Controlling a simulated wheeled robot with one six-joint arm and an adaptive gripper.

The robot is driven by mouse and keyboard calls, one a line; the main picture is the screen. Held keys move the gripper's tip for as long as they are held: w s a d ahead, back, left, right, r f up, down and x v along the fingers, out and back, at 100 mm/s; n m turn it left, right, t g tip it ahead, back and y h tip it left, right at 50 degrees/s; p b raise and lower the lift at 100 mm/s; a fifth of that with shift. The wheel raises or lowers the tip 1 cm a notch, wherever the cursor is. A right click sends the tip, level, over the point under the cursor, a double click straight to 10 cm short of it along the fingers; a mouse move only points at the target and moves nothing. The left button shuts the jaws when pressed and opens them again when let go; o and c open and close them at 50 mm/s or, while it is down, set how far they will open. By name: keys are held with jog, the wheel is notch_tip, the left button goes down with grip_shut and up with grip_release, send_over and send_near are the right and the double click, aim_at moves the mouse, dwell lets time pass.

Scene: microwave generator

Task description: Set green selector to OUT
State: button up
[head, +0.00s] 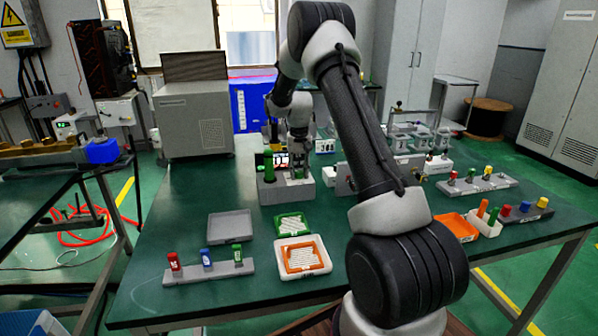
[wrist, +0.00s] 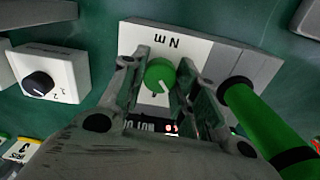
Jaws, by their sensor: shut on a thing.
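The box also stands at the table's middle in the head view (head: 287,192). In the wrist view the pointer aims down and slightly left. My gripper (wrist: 160,84) has its fingers on both sides of the knob and is shut on it. Upside-down lettering shows above the knob; the lettering below is partly hidden by my gripper, so I cannot read the OUT mark with certainty. In the head view my gripper (head: 298,165) is over the box.
A green cylinder (wrist: 262,125) with black bands stands close beside my gripper. A white box with a black knob (wrist: 40,82) is on the other side. Trays (head: 303,258) and a rack of coloured pieces (head: 208,272) lie nearer the table's front edge.

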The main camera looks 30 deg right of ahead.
aim_at(299, 172)
jog(key=n, duration=0.3)
jog(key=shift+n, duration=2.2)
jog(key=o, duration=1)
jog(key=shift+o, duration=0.2)
notch_tip(299, 172, up, 12)
